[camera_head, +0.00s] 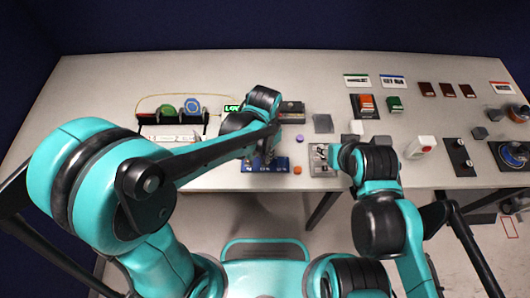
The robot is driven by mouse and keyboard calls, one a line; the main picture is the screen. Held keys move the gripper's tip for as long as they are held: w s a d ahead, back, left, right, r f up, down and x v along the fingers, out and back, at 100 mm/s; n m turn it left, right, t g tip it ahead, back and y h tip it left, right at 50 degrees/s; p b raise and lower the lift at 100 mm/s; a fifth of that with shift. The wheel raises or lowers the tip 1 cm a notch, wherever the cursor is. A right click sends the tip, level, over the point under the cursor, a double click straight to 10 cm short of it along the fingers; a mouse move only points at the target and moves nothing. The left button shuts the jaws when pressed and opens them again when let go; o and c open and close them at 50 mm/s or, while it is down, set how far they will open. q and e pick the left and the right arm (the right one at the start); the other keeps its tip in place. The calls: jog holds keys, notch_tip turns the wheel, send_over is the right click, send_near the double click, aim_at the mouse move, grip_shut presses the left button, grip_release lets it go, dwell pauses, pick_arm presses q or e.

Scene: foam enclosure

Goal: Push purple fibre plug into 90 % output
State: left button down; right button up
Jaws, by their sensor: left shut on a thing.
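A blue box (282,165) with small white markings lies at the table's front edge; it may carry the outputs, but I cannot read the labels. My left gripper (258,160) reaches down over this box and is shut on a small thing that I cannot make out. The purple fibre plug is not clearly visible. A small purple round piece (300,137) lies on the table just behind the box's right end, apart from the gripper. My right gripper (332,157) is at a grey metal block (318,160) right of the box; its fingers are largely hidden.
An orange piece (297,170) sits at the box's right end. A black rack (152,118) with green and blue coils stands back left. Several devices occupy the right side.

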pick_arm(q)
jog(key=shift+f+b, duration=0.3)
jog(key=shift+f, duration=0.1)
jog(key=c, duration=1.4)
grip_release()
jog(key=shift+o, duration=0.2)
jog(key=shift+r, duration=0.1)
notch_tip(320, 180, up, 12)
jog(key=s+a+f+n+t+b, duration=0.1)
jog(key=s+a+n+t, duration=0.1)
jog(key=a, duration=0.7)
jog(key=s+a+f+n+t+b, duration=0.1)
jog(key=s+a+n+t, duration=0.2)
jog(key=a, duration=0.6)
jog(key=n+t, duration=0.2)
jog(key=n, duration=0.1)
jog(key=shift+f+n+b, duration=0.3)
jog(key=shift+f+b, duration=0.1)
